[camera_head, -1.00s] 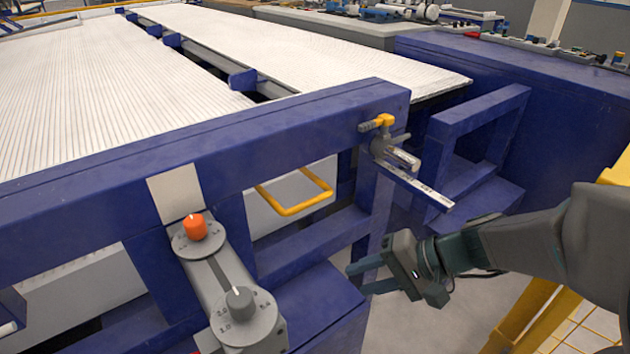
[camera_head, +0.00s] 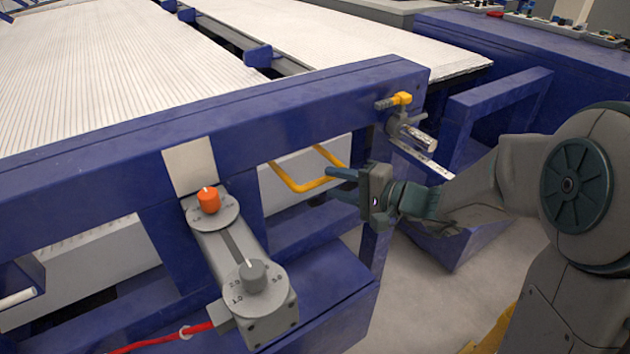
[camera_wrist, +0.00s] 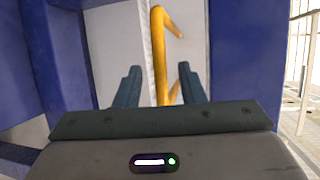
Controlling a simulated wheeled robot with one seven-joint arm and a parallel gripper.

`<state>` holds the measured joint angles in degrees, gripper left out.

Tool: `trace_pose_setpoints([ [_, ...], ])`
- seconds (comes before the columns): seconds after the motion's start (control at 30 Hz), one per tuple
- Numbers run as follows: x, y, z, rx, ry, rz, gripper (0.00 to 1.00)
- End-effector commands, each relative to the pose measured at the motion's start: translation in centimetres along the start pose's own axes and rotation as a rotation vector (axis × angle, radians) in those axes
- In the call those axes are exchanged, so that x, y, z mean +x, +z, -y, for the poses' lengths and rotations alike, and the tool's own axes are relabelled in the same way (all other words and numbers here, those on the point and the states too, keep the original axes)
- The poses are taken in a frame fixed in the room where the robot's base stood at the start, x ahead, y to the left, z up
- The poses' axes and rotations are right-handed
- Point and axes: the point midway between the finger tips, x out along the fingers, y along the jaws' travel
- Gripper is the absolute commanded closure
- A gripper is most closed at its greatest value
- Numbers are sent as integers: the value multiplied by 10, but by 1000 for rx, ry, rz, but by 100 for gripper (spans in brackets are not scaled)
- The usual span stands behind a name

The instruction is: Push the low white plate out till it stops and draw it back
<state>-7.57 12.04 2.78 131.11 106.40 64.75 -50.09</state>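The low white plate (camera_head: 300,168) is seen through the opening under the blue beam, with a yellow handle (camera_head: 297,187) on its front. My gripper (camera_head: 330,184) is open and empty, its fingertips close to the right part of the handle in the head view. In the wrist view, the handle (camera_wrist: 159,50) stands upright between the two open fingers of my gripper (camera_wrist: 160,70). The white plate (camera_wrist: 118,45) shows behind it. I cannot tell whether the fingers touch the handle. Much of the plate is hidden by the blue frame.
A blue beam (camera_head: 290,115) runs above the handle, and a blue post stands right of the opening. A grey dial box (camera_head: 240,265) with an orange knob stands at left.

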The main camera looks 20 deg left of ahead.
Motion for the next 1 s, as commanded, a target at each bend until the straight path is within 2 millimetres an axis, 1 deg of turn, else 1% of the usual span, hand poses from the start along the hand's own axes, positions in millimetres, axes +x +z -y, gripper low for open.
trace_pose_setpoints([
  [0.03,12,1,-2,1,1,5,64],
  [0.1,24,1,-2,0,1,4,64],
  [0.2,39,0,-2,0,1,2,64],
  [0.3,49,0,-1,0,1,2,64],
  [0.47,56,0,0,0,1,0,64],
  [0.7,56,0,0,1,1,0,64],
  [0.73,56,0,0,0,1,0,69],
  [0.83,56,0,0,0,1,0,97],
  [0.87,56,0,0,0,1,0,100],
  [1.0,56,0,0,0,1,0,100],
])
